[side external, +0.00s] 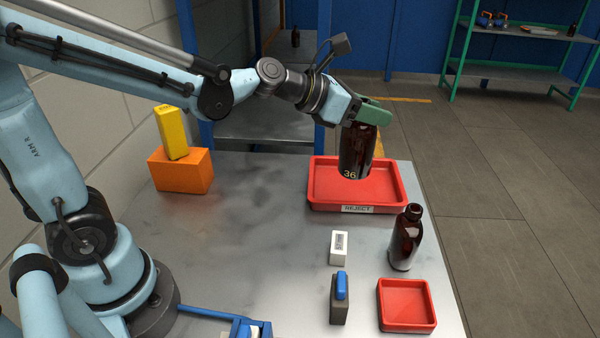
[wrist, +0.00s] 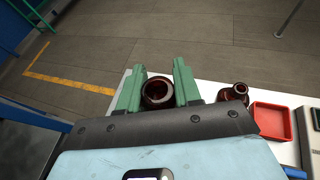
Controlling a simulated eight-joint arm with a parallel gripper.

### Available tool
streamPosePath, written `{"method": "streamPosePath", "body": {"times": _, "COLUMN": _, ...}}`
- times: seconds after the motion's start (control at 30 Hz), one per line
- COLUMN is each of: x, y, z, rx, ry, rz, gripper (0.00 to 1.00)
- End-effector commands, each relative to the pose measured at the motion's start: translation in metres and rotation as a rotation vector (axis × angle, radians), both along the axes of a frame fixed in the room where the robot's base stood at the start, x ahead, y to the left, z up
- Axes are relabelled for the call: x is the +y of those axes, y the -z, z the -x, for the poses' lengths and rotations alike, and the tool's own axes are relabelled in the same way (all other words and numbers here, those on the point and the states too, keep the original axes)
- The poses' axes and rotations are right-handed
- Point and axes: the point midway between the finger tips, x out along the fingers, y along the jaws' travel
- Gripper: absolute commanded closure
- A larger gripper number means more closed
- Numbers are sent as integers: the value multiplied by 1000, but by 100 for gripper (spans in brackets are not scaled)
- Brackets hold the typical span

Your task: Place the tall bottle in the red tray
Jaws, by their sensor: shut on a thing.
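My gripper (side external: 370,113) is shut on a dark amber bottle (side external: 356,150) marked 36. The bottle is upright, and its top is hidden behind the green fingers in the side view. In the wrist view its open mouth (wrist: 158,92) shows between the fingers (wrist: 158,85). In the side view its base overlaps the larger red tray (side external: 320,188), labelled REJECT; any gap beneath is hard to judge. A second amber bottle (side external: 405,240), with a narrow neck, stands on the table and also shows in the wrist view (wrist: 236,92). I cannot tell which is taller.
A smaller, empty red tray (side external: 407,305) lies at the front right. A white box (side external: 339,246) and a grey block with a blue top (side external: 339,298) stand left of it. A yellow box (side external: 171,132) sits on an orange block (side external: 180,172). The table's middle is clear.

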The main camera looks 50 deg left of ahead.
Motion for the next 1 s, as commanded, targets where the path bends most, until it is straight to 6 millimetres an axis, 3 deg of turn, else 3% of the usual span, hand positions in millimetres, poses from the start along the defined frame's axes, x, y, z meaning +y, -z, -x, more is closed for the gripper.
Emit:
{"method": "streamPosePath", "body": {"times": 0.1, "x": -29, "y": -1, "z": -8, "rx": -4, "ry": 45, "rz": 2, "gripper": 100}}
{"method": "streamPosePath", "body": {"times": 0.27, "x": -42, "y": 2, "z": -14, "rx": -5, "ry": 67, "rz": 3, "gripper": 100}}
{"method": "streamPosePath", "body": {"times": 0.8, "x": 34, "y": 56, "z": -64, "rx": -6, "ry": 65, "rz": 4, "gripper": 100}}
{"method": "streamPosePath", "body": {"times": 1.0, "x": 50, "y": 68, "z": -75, "rx": -5, "ry": 67, "rz": 3, "gripper": 100}}
